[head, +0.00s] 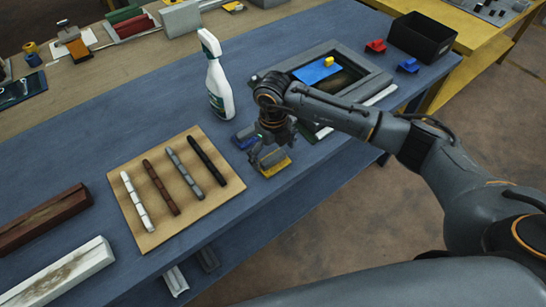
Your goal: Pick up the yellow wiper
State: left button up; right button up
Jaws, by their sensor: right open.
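The yellow wiper (275,170) lies on the blue table (310,180) near its front edge, a little right of the picture's middle. It has a yellow base and a greyish upper part, partly hidden by my fingers. My right gripper (267,155) is open and points down just above and around the wiper's upper part. I cannot tell whether the fingers touch it. A blue wiper (245,137) lies just behind and left of it, partly covered by the gripper. My left gripper is not in view.
A spray bottle (216,85) stands behind the gripper. A wooden board (150,215) with coloured bars lies to the left. A grey frame (330,65) and a black box (421,38) are at the right. Two beams lie at lower left.

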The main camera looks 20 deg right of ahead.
jog(key=shift+f, duration=0.8)
jog(key=c, duration=1.2)
jog(key=shift+r, duration=0.1)
jog(key=shift+r, duration=0.55)
jog(key=s+r+b, duration=0.1)
jog(key=s+r, duration=0.3)
jog(key=s+r+b, duration=0.2)
jog(key=s+r, duration=0.2)
jog(key=s, duration=0.1)
jog(key=s+r+b, duration=0.1)
jog(key=s+r, duration=0.2)
jog(key=s, duration=0.2)
jog(key=shift+a+r, duration=0.2)
jog(key=shift+r, duration=0.2)
